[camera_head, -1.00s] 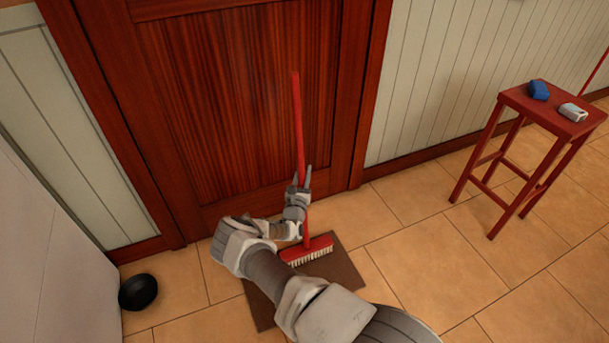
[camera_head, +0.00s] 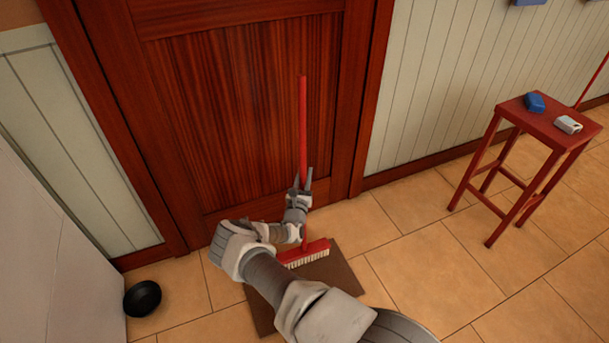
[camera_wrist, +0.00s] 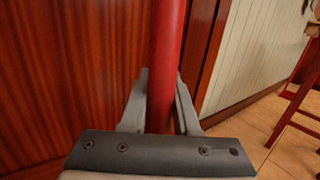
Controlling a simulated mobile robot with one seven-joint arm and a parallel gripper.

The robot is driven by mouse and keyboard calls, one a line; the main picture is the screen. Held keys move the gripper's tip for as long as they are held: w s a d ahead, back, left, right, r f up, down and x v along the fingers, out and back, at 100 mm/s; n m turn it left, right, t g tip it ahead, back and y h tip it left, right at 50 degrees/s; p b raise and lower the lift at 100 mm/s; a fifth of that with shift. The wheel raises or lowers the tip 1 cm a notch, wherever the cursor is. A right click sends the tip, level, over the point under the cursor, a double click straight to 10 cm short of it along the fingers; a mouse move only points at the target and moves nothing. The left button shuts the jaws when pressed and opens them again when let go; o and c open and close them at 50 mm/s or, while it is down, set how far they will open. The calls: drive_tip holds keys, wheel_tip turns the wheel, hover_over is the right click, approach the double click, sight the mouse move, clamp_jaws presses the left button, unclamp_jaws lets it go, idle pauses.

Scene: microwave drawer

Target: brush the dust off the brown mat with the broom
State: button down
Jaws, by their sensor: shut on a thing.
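The broom has a red handle (camera_head: 303,125) and a red head with pale bristles (camera_head: 305,254). The handle stands nearly upright and the head is at the brown mat (camera_head: 340,282), over its far part. I cannot tell whether the bristles touch the mat. My gripper (camera_head: 303,182) is shut on the lower part of the handle. In the wrist view the handle (camera_wrist: 166,60) stands between the two grey fingers of my gripper (camera_wrist: 160,105). My arm hides much of the mat. No dust can be made out on the part that shows.
A dark red door (camera_head: 240,110) stands just behind the mat. A black bowl-like object (camera_head: 142,298) lies on the floor at left, beside a white panel (camera_head: 60,270). A red stool (camera_head: 540,122) at right bears a blue item (camera_head: 534,102) and a white item (camera_head: 568,124). Tiled floor between is clear.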

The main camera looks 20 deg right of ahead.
wheel_tip(320, 180, up, 2)
drive_tip(key=shift+r+p, duration=0.15)
drive_tip(key=shift+p, duration=0.5)
drive_tip(key=shift+s, duration=0.25)
drive_tip(key=s+d+p, duration=0.2)
drive_tip(key=s+p, duration=0.4)
drive_tip(key=s, duration=1.8)
drive_tip(key=shift+s+d, duration=0.15)
drive_tip(key=shift+s, duration=0.25)
